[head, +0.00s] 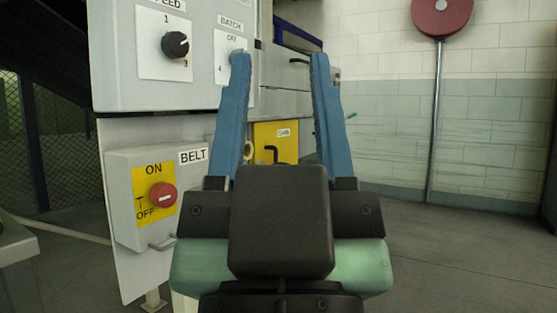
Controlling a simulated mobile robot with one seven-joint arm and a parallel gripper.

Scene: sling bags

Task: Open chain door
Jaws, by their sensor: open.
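The yellow panel (284,131) shows between my gripper's fingers. It looks like a small door with a black bent handle (271,153) and a small white label whose text is too small to read surely. My gripper (280,58) has two blue fingers, spread wide apart with nothing between them. It points at the machine, with the yellow panel beyond it; the fingers appear apart from the handle. The lower part of the yellow panel is hidden behind my gripper's dark body.
At left stand a grey control panel with a speed knob (175,44) and a belt box with a red switch (162,195). A red round sign (441,18) on a pole stands at right by the tiled wall. The floor (450,262) at right is clear.

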